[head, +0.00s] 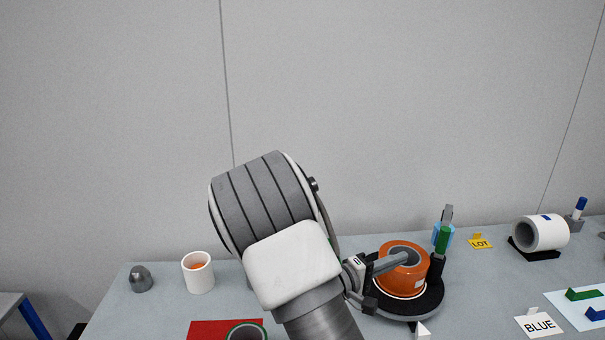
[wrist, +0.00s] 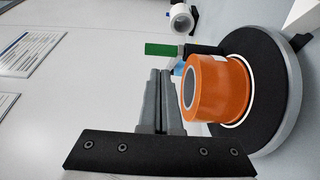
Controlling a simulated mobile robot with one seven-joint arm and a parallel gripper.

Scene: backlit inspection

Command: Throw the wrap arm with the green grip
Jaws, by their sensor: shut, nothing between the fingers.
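The wrap arm's green grip (head: 442,239) stands upright at the back right of a round dark turntable (head: 437,302). In the wrist view the green grip (wrist: 161,49) lies sideways, just beyond my fingertips, with a small gap. An orange roll (head: 411,283) sits on the turntable; it also shows in the wrist view (wrist: 232,90). My gripper (head: 405,257) is shut and empty. Its fingers pass in front of the orange roll in the head view. In the wrist view the closed fingertips (wrist: 160,72) are left of the roll, and no contact with the grip shows.
A light-blue object (head: 449,234) stands behind the grip, by a yellow LOT sign (head: 480,242). A white roll (head: 540,232) on a black stand is farther right, behind a BLUE card (head: 539,323). A white cup (head: 198,273) and grey dome (head: 141,279) stand left.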

